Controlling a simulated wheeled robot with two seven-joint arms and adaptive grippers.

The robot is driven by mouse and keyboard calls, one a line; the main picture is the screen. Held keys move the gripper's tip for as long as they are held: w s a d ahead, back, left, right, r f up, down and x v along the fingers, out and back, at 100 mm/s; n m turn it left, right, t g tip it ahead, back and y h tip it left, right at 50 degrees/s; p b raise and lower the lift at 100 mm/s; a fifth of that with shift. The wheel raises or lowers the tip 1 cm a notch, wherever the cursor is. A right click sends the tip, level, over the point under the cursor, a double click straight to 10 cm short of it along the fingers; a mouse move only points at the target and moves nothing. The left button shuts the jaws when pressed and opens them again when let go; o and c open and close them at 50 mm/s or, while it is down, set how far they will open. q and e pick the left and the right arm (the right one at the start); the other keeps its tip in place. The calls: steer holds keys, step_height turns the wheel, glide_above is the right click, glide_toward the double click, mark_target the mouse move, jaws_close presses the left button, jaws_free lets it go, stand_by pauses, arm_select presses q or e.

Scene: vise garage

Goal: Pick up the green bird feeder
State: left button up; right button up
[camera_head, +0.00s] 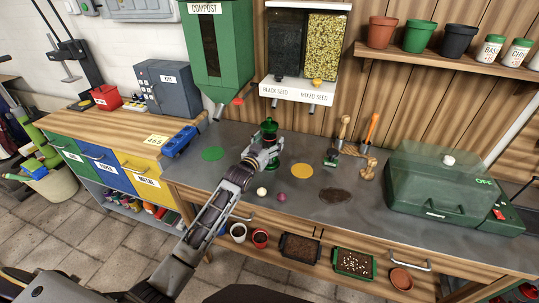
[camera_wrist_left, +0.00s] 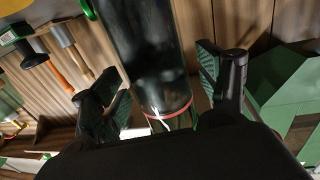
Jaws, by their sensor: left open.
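The green bird feeder (camera_head: 269,129) stands upright on the grey workbench, with a dark green top and a clear body. My left gripper (camera_head: 264,154) is open at the feeder, and its fingers hide part of the feeder's body. In the left wrist view the feeder (camera_wrist_left: 150,50) is a dark clear tube between the two open fingers of the left gripper (camera_wrist_left: 165,95). A gap shows between each finger and the tube. My right gripper is not in view.
Seed dispensers (camera_head: 305,50) and a green compost bin (camera_head: 219,45) hang behind the feeder. A white ball (camera_head: 261,192) and a purple onion-like item (camera_head: 281,197) lie in front.

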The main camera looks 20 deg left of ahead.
arm_select(q)
steer(key=shift+w, duration=0.45)
steer(key=shift+r, duration=0.1)
jaws_close()
stand_by(0.5)
